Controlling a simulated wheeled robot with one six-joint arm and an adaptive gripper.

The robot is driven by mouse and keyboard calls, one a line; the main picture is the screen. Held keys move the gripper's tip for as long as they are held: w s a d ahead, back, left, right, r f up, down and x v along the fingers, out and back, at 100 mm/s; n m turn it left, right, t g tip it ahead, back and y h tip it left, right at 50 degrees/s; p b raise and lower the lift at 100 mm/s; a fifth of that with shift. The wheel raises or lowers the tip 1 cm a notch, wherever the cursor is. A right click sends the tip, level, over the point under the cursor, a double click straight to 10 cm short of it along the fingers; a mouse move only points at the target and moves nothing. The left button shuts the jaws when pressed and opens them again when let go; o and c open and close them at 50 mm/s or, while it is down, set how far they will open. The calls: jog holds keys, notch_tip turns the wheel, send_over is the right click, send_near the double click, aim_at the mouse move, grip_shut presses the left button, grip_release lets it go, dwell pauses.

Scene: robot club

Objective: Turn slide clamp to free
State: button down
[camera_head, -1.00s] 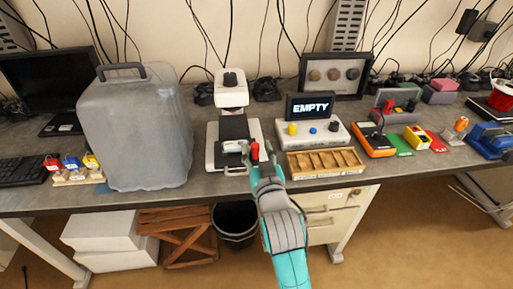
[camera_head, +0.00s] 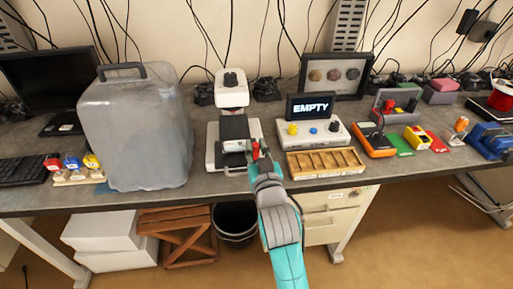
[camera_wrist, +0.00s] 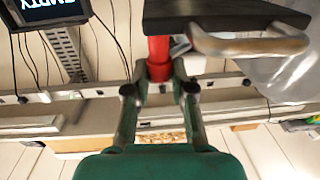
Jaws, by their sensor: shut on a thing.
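The slide clamp's red lever (camera_head: 256,147) stands at the right front of the black stage of a white microscope-like device (camera_head: 231,90). In the wrist view the red lever (camera_wrist: 158,58) is a short upright cylinder below the edge of a dark plate (camera_wrist: 225,12). My gripper (camera_head: 258,160) reaches it from the front. In the wrist view my gripper (camera_wrist: 159,90) has one finger on each side of the lever and is shut on it. The lever's lower part is hidden by the fingers. A small red and white mark (camera_head: 234,145) shows on the stage's front.
A wooden compartment tray (camera_head: 325,163) and a console with a screen reading EMPTY (camera_head: 310,107) stand close on the right. A large grey translucent case (camera_head: 135,130) stands on the left. A curved handle bar (camera_wrist: 250,43) juts out near my gripper.

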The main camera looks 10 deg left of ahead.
jog(key=shift+a+h, duration=0.1)
jog(key=shift+h, duration=0.2)
jog(key=m+h, duration=0.1)
jog(key=h, duration=0.1)
jog(key=m+h, duration=0.2)
jog(key=h, duration=0.1)
jog(key=m+t+h, duration=0.1)
jog(key=m+h, duration=0.1)
jog(key=shift+a, duration=0.35)
jog(key=shift+a+m+g+h, duration=0.1)
jog(key=shift+m+g+h, duration=0.45)
jog(key=shift+m+h, duration=0.9)
jog(key=shift+m+g+h, duration=0.55)
jog(key=shift+m+h, duration=0.3)
jog(key=shift+h, duration=1.5)
jog(key=shift+f, duration=0.1)
jog(key=c, duration=1)
grip_release()
